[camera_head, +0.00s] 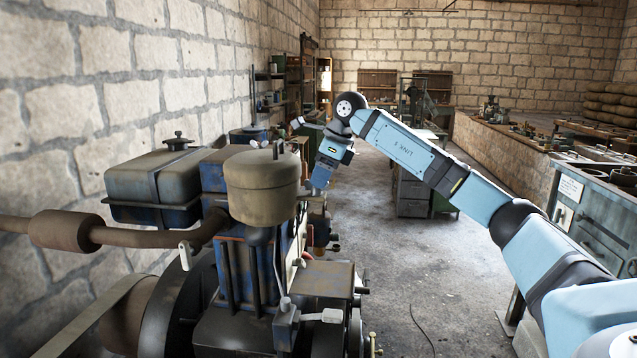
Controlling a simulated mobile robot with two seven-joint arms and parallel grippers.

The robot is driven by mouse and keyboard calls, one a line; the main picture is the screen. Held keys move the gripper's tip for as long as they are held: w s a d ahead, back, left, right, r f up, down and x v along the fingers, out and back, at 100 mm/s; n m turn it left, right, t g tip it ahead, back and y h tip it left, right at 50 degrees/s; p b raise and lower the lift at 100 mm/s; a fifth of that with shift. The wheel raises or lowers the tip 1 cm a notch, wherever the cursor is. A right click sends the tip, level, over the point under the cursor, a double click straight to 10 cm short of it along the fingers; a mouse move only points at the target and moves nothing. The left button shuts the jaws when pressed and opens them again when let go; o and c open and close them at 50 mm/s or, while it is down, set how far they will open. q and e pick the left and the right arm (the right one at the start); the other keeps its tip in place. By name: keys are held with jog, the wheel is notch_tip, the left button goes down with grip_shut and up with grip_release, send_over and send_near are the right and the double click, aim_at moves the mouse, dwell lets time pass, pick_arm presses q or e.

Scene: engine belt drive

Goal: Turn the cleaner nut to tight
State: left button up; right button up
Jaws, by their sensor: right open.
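The engine carries a dull beige, round air cleaner (262,188) at the middle left. A small upright nut or wing piece (278,149) stands on top of its lid, and I take this to be the cleaner nut. It is too small to tell how tight it sits. My right gripper (320,182) is open and points down, to the right of the cleaner and apart from the nut. Its fingertips are small and partly lost against the engine parts behind. My left gripper is not in view.
A dark fuel tank (155,182) with a cap stands left of the cleaner. A rusty exhaust pipe (140,234) crosses at the left. A belt (95,318) runs at lower left. The floor (430,270) right of the engine is mostly clear. A bench (590,215) stands at right.

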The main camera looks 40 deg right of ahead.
jog(key=v, duration=1.1)
jog(key=shift+s+r, duration=0.2)
jog(key=shift+r, duration=0.1)
